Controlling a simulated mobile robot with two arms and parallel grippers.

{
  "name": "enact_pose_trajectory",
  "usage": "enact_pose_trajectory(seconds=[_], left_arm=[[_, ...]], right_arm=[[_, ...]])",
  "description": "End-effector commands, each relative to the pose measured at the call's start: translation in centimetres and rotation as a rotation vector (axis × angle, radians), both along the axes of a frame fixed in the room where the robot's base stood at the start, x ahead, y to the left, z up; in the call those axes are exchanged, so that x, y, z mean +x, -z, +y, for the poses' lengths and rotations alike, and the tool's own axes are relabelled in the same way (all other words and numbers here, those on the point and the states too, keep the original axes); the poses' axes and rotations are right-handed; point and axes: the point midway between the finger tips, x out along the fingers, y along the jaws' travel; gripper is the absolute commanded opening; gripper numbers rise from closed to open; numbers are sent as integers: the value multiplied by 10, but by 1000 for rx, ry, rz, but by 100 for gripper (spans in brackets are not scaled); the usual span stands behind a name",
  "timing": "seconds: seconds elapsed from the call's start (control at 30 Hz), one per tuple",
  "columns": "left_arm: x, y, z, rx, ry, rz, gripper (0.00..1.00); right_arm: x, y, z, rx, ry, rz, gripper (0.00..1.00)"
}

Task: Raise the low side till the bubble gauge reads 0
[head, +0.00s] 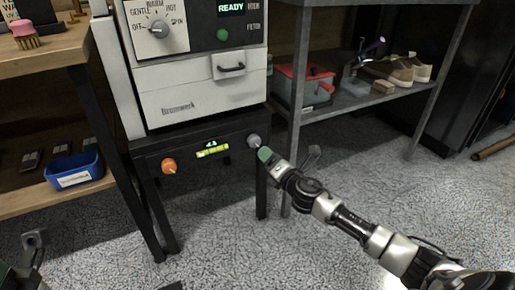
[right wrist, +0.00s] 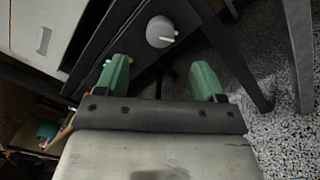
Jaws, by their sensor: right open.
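The machine's dark stand (head: 140,152) has a bubble gauge (head: 212,152) with a yellow-green strip on its front. A small lit readout (head: 211,143) above it is too small to read surely. An orange knob (head: 169,166) sits left of the gauge and a grey knob (head: 253,141) sits right. My right gripper (head: 264,154) is just below and right of the grey knob. In the right wrist view its green fingers (right wrist: 160,78) are apart and empty, with the grey knob (right wrist: 161,31) beyond the gap. Part of my left gripper (head: 8,275) shows at the bottom left corner; its opening is hidden.
The white machine (head: 190,93) stands on the stand. A metal shelf (head: 350,98) with a red toolbox (head: 303,86) and sneakers (head: 388,72) is at right. A wooden bench (head: 60,45) with a blue bin (head: 75,170) is at left. Grey floor is clear in front.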

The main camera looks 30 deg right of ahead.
Motion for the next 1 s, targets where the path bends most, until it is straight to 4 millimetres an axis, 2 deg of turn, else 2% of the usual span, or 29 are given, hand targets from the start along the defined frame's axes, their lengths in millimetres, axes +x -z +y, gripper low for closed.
enact_pose_trajectory(seconds=[0.3, 0.5, 0.7, 0.93, 1.0], left_arm=[[-2, -5, -1, 3, -3, -56, 43], [-3, -10, -2, 6, -4, -81, 43], [-3, -13, -2, 7, -5, -86, 43], [-3, -13, -2, 7, -5, -86, 43], [-3, -13, -2, 7, -5, -86, 43]], right_arm=[[54, 2, 3, 2, 2, -2, 69], [75, 2, 5, 3, -1, -1, 69], [83, 1, 5, 3, 1, 1, 69], [83, 1, 5, 3, 1, 1, 69], [83, 1, 5, 3, 1, 1, 60]])
